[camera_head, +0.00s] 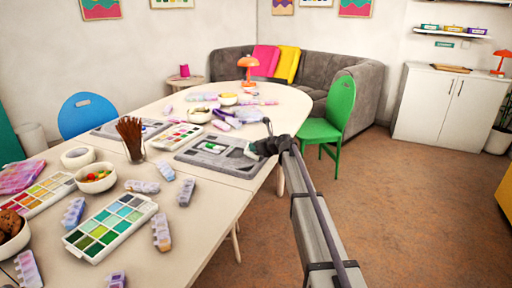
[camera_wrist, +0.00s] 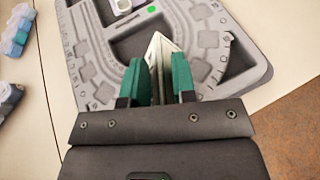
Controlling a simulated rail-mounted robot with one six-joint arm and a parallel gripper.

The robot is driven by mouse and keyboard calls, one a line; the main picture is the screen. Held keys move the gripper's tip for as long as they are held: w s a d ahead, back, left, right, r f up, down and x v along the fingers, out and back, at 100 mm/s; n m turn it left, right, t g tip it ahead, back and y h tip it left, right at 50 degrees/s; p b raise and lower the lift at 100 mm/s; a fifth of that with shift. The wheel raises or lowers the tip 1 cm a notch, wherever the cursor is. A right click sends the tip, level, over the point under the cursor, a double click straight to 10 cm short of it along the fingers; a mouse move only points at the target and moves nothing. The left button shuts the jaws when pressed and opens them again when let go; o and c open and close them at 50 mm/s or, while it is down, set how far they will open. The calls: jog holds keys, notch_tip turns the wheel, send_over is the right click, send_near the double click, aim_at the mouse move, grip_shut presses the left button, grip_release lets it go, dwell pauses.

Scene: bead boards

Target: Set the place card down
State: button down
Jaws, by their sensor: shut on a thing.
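The place card is a small white folded card (camera_wrist: 158,60). In the wrist view it stands between the two green fingertips of my gripper (camera_wrist: 160,82), which is shut on it. It is held over or on the grey bead board (camera_wrist: 97,62); I cannot tell whether it touches the board. In the head view my gripper (camera_head: 252,150) is at the right part of the grey board (camera_head: 195,160), near the table's right edge. The card is too small there to make out clearly.
A cup of brown sticks (camera_head: 132,150) stands left of the board. Bead boxes (camera_head: 110,225), bowls (camera_head: 96,177) and small cases crowd the table. A green chair (camera_head: 335,110) stands close by on the right. The floor at the right is clear.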

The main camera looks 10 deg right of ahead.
jog(key=shift+f, duration=0.35)
jog(key=c, duration=0.8)
grip_release()
jog(key=shift+c, duration=0.2)
